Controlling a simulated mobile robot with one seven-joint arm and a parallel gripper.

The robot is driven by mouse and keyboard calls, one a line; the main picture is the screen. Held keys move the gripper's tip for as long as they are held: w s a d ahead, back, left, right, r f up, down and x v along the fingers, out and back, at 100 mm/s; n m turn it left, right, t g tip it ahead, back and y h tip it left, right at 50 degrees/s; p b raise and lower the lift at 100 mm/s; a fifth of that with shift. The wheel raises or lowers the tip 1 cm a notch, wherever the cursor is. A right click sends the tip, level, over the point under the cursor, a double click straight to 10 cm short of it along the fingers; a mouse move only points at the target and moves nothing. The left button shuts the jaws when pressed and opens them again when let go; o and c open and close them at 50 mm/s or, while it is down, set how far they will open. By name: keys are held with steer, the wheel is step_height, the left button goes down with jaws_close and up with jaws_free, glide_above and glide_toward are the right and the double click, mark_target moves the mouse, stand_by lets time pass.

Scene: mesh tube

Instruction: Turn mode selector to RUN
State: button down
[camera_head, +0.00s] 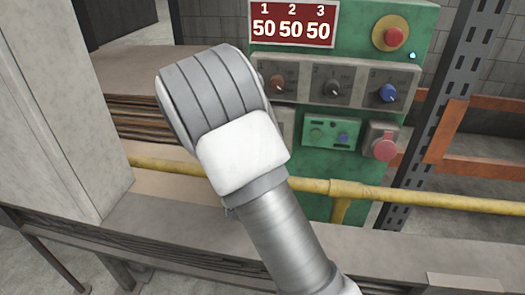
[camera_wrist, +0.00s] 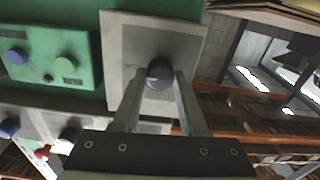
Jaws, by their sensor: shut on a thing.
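The mode selector appears to be the dark round knob (camera_wrist: 159,72) on a square grey plate (camera_wrist: 128,42) in the wrist view. My gripper (camera_wrist: 160,84) reaches the knob with one finger on each side and is shut on it. The knob's pointer direction and any RUN marking cannot be made out. In the head view my arm covers the gripper and the knob. Only the right edge of what seems to be the same plate (camera_head: 286,126) shows beside my arm.
The green panel (camera_head: 370,90) carries a red display (camera_head: 292,23) reading 50 50 50, a red emergency button (camera_head: 394,37) and a row of knobs. Green and blue buttons (camera_head: 330,132) sit right of the plate. A yellow pipe (camera_head: 440,199) crosses in front.

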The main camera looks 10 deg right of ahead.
steer(key=shift+m, duration=0.3)
stand_by(0.4)
steer(key=shift+c, duration=2.2)
jaws_free()
steer(key=p+v, duration=0.7)
steer(key=v, duration=1)
steer(key=shift+s+p, duration=0.2)
steer(key=shift+p, duration=0.15)
